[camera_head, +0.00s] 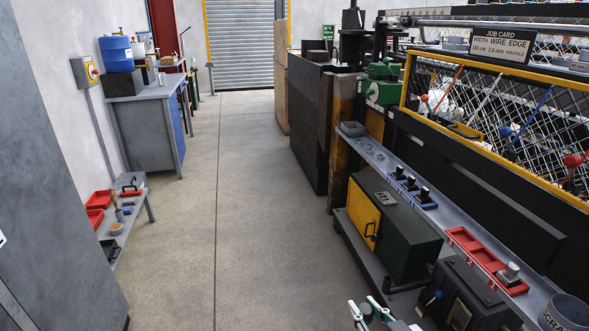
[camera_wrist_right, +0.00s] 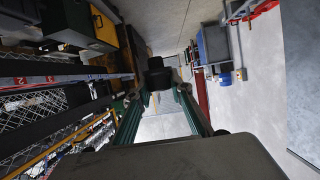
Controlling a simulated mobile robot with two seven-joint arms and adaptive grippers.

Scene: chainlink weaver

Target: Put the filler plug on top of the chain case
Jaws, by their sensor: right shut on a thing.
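My right gripper (camera_head: 364,309) is at the bottom edge of the head view, in front of and left of a black case. In the right wrist view the gripper (camera_wrist_right: 157,92) is shut on a black, stepped round piece, the filler plug (camera_wrist_right: 158,74). The plug is held clear over the floor. The black case (camera_head: 470,296), with a blue knob and a framed front window, looks to be the chain case. It stands on the low shelf, partly cut off by the lower edge. My left gripper is not in view.
A dark green box with a yellow door (camera_head: 366,215) stands behind the black case. Above runs a narrow ledge with a red tray (camera_head: 470,248) and a grey can (camera_head: 568,312). The wire mesh machine (camera_head: 500,110) is at right. The aisle floor (camera_head: 240,210) is clear.

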